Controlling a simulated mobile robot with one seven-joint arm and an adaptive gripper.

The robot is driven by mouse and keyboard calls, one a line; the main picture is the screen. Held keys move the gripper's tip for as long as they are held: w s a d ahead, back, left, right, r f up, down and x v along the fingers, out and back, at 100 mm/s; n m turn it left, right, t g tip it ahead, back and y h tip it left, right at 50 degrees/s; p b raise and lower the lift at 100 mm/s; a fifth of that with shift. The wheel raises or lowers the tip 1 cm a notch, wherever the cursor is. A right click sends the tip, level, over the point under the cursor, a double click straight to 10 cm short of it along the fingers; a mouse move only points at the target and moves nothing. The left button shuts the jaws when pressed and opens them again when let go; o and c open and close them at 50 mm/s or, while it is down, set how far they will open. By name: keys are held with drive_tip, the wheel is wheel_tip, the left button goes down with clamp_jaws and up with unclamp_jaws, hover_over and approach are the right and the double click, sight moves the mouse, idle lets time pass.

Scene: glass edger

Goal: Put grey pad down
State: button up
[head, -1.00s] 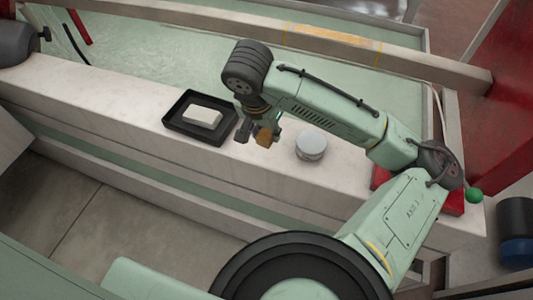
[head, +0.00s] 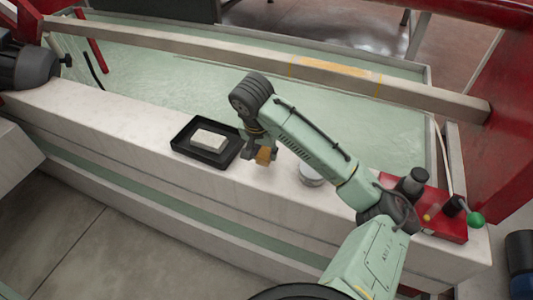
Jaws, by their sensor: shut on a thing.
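In the head view my gripper (head: 257,153) points down at the white ledge, between the black tray and the round white container. It is shut on a small block. A dark grey part (head: 248,153) shows on its left and a tan part (head: 264,156) on its right. I take the held block to be the grey pad, but the fingers partly hide it. I cannot tell whether it touches the ledge. A separate pale block (head: 208,140) lies in the black tray (head: 186,154), left of my gripper.
The round white container (head: 311,176) stands right of my gripper, partly behind my arm. A red tray (head: 440,225) with dark cylindrical items is at the right end of the white ledge (head: 120,125). The ledge left of the black tray is clear. A green basin lies behind.

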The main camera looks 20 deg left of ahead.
sight(266, 154)
drive_tip(key=shift+w+a, duration=0.15)
drive_tip(key=shift+w, duration=0.9)
drive_tip(key=shift+f+p, duration=0.5)
drive_tip(key=shift+f, duration=1.35)
drive_tip(key=shift+f, duration=0.1)
drive_tip(key=o, duration=0.9)
